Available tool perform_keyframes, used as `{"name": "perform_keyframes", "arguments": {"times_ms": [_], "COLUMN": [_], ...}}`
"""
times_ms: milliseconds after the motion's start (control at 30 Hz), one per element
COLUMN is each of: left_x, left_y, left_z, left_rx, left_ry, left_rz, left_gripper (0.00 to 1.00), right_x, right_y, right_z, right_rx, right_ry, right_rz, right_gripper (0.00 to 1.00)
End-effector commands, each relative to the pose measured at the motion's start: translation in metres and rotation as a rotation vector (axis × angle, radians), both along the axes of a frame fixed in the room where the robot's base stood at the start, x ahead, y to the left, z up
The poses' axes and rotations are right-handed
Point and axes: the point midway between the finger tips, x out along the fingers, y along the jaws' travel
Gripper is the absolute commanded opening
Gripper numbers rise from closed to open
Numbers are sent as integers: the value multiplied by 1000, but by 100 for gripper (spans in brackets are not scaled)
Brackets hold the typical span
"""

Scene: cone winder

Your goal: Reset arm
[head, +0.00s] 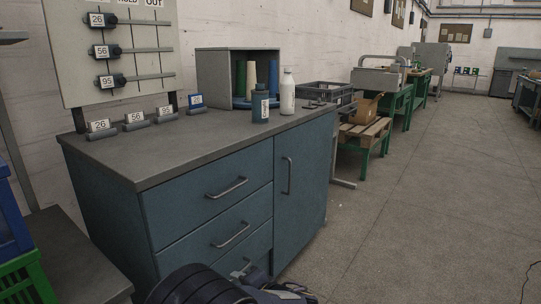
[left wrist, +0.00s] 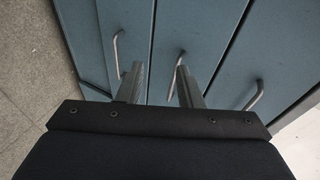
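My left arm shows at the bottom of the head view as a dark, rounded link in front of the blue cabinet (head: 205,205). In the left wrist view my left gripper (left wrist: 158,76) has its two grey fingers apart, with nothing between them. The fingers point at the cabinet's blue fronts (left wrist: 133,30) and their bent metal handles (left wrist: 252,95). How far the fingertips are from the handles I cannot tell. My right gripper is in neither view.
The grey worktop (head: 150,160) holds numbered blocks (head: 136,119), a dark blue bottle (head: 260,104), a white bottle (head: 287,92) and an open grey box (head: 212,80). A green crate (head: 22,280) is at lower left. The floor (head: 430,200) to the right is clear.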

Motion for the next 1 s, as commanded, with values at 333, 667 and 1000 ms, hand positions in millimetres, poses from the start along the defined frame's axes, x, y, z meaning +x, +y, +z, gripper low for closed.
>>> {"name": "perform_keyframes", "arguments": {"times_ms": [333,667,1000], "left_x": [-64,-200,-287], "left_y": [103,165,151], "left_z": [7,26,48], "left_rx": [-343,-953,-1377], "left_ry": [226,395,295], "left_rz": [269,464,445], "left_gripper": [33,33,33], "right_x": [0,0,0], "right_y": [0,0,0], "right_z": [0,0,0], "right_rx": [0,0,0], "right_ry": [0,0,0], "right_rz": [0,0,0], "right_gripper": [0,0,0]}}
